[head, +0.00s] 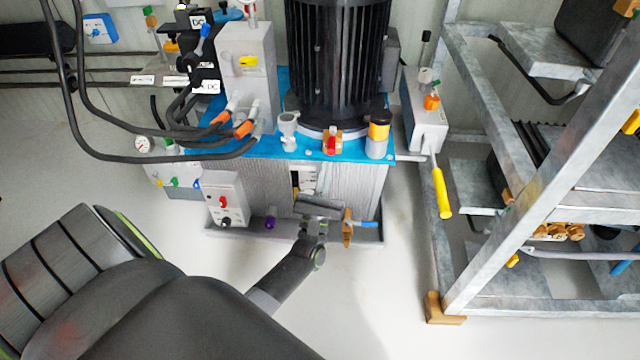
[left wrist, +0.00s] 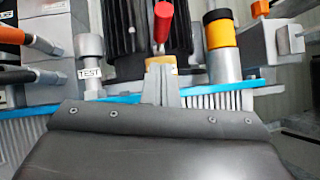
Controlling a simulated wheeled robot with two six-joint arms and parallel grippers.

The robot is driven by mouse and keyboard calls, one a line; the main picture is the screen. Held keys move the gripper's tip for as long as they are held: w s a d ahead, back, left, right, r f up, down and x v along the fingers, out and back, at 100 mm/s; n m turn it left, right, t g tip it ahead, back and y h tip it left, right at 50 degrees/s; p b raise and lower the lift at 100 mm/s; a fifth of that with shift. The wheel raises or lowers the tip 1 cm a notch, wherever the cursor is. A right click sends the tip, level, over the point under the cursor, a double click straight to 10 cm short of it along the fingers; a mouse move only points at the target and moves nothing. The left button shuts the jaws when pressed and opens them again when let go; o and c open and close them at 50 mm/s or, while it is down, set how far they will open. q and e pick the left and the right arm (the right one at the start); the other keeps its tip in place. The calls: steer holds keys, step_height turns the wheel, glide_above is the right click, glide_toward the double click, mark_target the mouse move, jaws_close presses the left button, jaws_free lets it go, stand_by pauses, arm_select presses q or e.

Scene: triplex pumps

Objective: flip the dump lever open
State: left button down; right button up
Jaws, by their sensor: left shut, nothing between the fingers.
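A small red lever (head: 332,144) on a brass block stands at the front edge of the blue pump top; I take it to be the dump lever, though no label shows. In the left wrist view, the red lever (left wrist: 162,22) points up from the brass block (left wrist: 160,66). My left gripper (head: 304,178) is shut and empty, in front of the grey tank and below the lever. In the left wrist view, the fingertips of my left gripper (left wrist: 161,76) overlap the lower part of the block; whether they touch is unclear. My right gripper is not in view.
A grey TEST fitting (left wrist: 90,50) is left of the lever and a yellow-and-black cylinder (head: 377,138) right of it. The black motor (head: 338,55) rises behind. A yellow-handled pump lever (head: 442,192) and metal frame (head: 520,220) stand at right. Black hoses (head: 120,155) loop at left.

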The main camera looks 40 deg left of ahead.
mark_target(332, 141)
arm_select(q)
steer(key=shift+w+d+r, duration=0.1)
steer(key=shift+w+r, duration=0.05)
steer(key=shift+r, duration=0.65)
steer(key=shift+w+d+r, duration=0.1)
steer(key=shift+w+r, duration=0.05)
steer(key=shift+r, duration=0.6)
steer(key=shift+r, duration=0.1)
